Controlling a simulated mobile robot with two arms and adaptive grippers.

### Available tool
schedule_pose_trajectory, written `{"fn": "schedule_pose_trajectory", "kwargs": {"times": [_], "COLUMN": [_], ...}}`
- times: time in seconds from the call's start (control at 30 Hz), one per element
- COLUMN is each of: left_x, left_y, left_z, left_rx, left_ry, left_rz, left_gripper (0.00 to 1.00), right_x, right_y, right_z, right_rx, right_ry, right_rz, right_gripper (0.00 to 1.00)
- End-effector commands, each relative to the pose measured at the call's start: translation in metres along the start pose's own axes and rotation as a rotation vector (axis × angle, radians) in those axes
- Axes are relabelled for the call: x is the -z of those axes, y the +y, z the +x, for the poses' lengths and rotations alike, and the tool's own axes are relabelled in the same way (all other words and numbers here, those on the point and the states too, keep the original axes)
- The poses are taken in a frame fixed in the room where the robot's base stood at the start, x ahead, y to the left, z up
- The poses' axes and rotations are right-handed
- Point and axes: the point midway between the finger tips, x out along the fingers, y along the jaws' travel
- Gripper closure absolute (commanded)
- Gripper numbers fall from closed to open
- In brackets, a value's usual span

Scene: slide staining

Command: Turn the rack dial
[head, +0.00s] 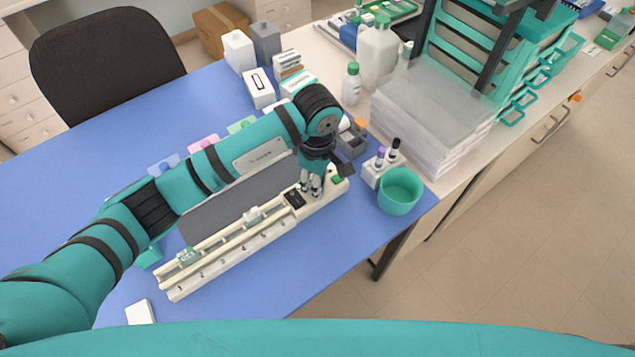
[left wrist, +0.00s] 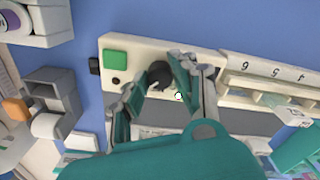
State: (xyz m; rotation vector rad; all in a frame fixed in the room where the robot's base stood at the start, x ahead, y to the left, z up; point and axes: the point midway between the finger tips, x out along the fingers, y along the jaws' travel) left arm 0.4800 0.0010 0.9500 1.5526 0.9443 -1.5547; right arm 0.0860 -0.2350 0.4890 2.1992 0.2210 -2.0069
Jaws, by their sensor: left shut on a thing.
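The long cream rack (head: 232,262) lies on the blue table, with a numbered front strip and small slide holders along it. In the left wrist view the green button (left wrist: 116,61) sits beside a round black dial (left wrist: 160,74). My left gripper (head: 311,188) comes down on the control block. In the left wrist view its fingers (left wrist: 157,86) close around the dial, which they partly hide. The dial is hidden in the head view. My right gripper is not in view.
A teal cup (head: 399,191) and a white holder with dark-capped vials (head: 372,174) stand right of the rack's end. A grey holder (head: 351,140) is behind. Clear stacked sheets (head: 432,115) stand at the right. The blue table in front of the rack is mostly clear.

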Motion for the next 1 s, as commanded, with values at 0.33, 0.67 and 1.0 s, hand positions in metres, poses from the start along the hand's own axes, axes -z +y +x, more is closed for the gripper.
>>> {"fn": "schedule_pose_trajectory", "kwargs": {"times": [0.33, 0.67, 1.0], "left_x": [0.001, 0.001, 0.000], "left_y": [0.001, 0.001, 0.001], "left_z": [0.004, 0.004, 0.004], "left_rx": [-0.003, -0.003, -0.004], "left_ry": [0.003, 0.002, 0.000], "left_rz": [-0.310, -0.624, -0.948], "left_gripper": [1.00, 1.00, 1.00], "right_x": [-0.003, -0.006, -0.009], "right_y": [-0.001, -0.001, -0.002], "right_z": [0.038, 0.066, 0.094], "right_rx": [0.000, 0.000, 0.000], "right_ry": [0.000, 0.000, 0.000], "right_rz": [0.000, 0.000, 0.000], "right_gripper": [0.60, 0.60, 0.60]}}
